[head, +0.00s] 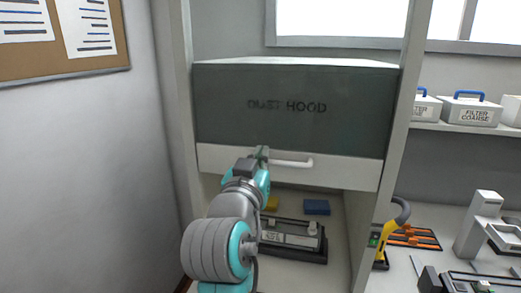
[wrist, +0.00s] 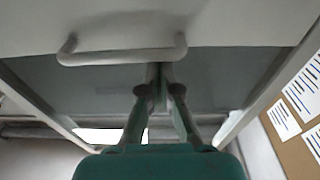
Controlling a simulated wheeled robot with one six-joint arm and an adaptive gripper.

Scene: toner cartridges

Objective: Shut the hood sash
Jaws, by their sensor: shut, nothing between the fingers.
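The hood sash is a dark panel lettered DUST HOOD (head: 288,107) with a pale bottom rail (head: 340,175). It is raised, with an open gap below the rail. A pale bar handle (head: 292,163) sits on the rail. My gripper (head: 263,153) is shut and empty, at the handle's left end in the head view. In the wrist view, the shut fingertips (wrist: 161,68) are beside the handle bar (wrist: 115,56), near its right end. I cannot tell whether they touch it. My gripper hides the handle's left end in the head view.
Inside the hood are a blue block (head: 316,207), a yellow block (head: 271,203) and a dark tray (head: 315,257). Hood posts stand on both sides. A notice board (head: 95,65) hangs on the left wall.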

